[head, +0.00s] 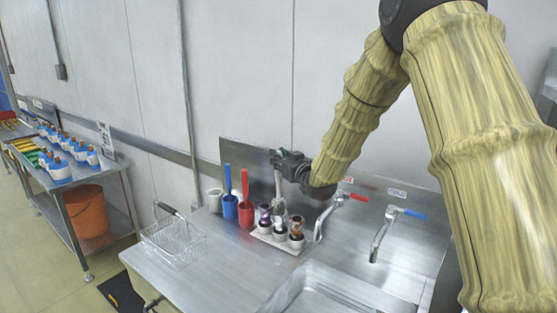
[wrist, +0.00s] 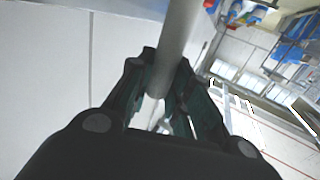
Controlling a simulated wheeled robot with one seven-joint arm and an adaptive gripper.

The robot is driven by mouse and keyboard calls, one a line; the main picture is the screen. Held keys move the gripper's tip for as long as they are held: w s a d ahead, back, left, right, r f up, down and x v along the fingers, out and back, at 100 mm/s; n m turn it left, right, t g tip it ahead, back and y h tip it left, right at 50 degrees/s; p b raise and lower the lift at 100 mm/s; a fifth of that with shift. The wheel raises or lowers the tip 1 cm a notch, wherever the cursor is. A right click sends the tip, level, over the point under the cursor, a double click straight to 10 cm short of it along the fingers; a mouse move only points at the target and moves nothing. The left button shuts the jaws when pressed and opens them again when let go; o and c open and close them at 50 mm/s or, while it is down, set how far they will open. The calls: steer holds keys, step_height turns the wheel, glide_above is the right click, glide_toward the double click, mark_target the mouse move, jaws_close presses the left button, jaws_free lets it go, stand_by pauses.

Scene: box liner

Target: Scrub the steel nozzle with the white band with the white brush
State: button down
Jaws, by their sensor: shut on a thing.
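My gripper (head: 277,157) is shut on the handle of the white brush (head: 278,184). The brush hangs upright, its pale head low over the nozzle tray (head: 262,236). Its pale handle (wrist: 177,38) also shows in the wrist view, between the fingers of my gripper (wrist: 163,82). Three nozzles stand on the tray: a purple one (head: 264,214), a middle one with a pale section (head: 280,226) that looks like the steel nozzle with the white band, and a brown one (head: 296,227). The brush head is just above or behind the middle nozzle; I cannot tell whether they touch.
A white cup (head: 215,201) stands empty-looking beside a blue cup with a blue brush (head: 228,180) and a red cup with a red brush (head: 245,187). Faucets (head: 330,212) stand right of the tray, behind the sink basin (head: 335,290). A wire basket (head: 174,240) sits left.

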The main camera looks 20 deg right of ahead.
steer(key=shift+w+d, duration=0.8)
steer(key=shift+d, duration=0.3)
steer(key=shift+a, duration=0.1)
steer(key=shift+s+a+b, duration=0.55)
steer(key=shift+s+a, duration=0.6)
steer(key=shift+a, duration=0.2)
steer(key=shift+w+d, duration=0.15)
steer(key=w+d, duration=0.2)
steer(key=shift+d, duration=0.3)
